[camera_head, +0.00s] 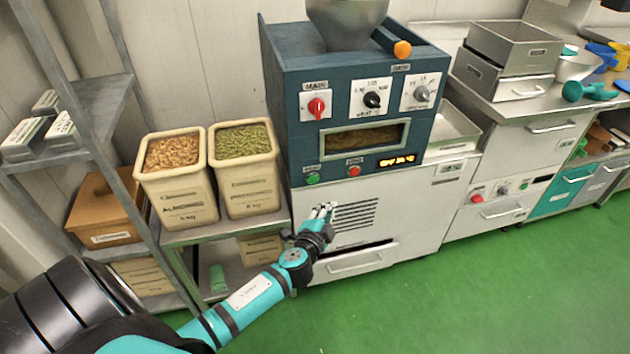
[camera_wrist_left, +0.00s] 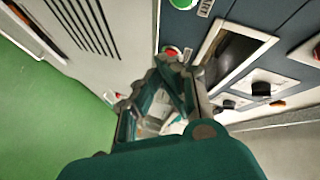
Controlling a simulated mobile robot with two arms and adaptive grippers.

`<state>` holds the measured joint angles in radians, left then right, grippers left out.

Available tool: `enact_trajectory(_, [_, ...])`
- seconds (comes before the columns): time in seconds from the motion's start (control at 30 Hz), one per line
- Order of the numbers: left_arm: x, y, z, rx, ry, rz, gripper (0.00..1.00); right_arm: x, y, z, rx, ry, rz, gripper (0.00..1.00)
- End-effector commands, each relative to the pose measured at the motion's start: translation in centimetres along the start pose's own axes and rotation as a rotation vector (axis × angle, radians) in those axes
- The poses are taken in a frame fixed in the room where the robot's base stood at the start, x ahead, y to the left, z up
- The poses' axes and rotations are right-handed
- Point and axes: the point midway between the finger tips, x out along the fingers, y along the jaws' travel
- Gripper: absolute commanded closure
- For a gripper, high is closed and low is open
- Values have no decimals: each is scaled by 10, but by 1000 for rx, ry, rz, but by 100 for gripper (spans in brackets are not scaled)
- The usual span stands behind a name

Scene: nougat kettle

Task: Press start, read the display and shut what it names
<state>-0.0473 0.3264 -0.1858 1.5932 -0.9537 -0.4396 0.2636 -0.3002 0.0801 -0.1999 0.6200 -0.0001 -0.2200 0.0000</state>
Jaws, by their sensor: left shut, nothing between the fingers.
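The blue machine (camera_head: 290,110) has a steel hopper (camera_head: 347,22) on top and a lever with an orange knob (camera_head: 402,49). Below are a green button (camera_head: 313,178), a red button (camera_head: 354,170) and a lit orange display (camera_head: 397,161), too small to read surely. My left gripper (camera_head: 324,209) is shut and empty, below the green button, by the louvres.
A drawer (camera_head: 357,260) below the louvres has a dark gap above its front. Almond (camera_head: 180,205) and pistachio (camera_head: 250,202) bins stand left on a steel shelf. A counter with steel trays (camera_head: 512,45) is at right. The green floor (camera_head: 450,290) in front is clear.

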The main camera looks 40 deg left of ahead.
Motion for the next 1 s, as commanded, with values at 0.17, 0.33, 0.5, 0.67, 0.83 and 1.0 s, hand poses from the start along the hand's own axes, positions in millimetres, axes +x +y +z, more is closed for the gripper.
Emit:
enact_trajectory(0.17, [2,-1,2,1,0,1,100,0,0,0,0,0,0,100])
enact_trajectory(0.33, [15,-8,8,4,1,0,100,0,0,0,0,0,0,100])
enact_trajectory(0.5, [35,-18,19,4,0,0,100,2,0,0,0,0,0,100])
enact_trajectory(0.67, [52,-26,28,1,-1,1,100,5,0,0,0,0,0,100])
enact_trajectory(0.83, [64,-33,35,1,-1,2,100,9,0,1,0,0,0,100])
enact_trajectory(1.0, [70,-37,38,0,0,1,100,10,0,1,0,0,0,100])
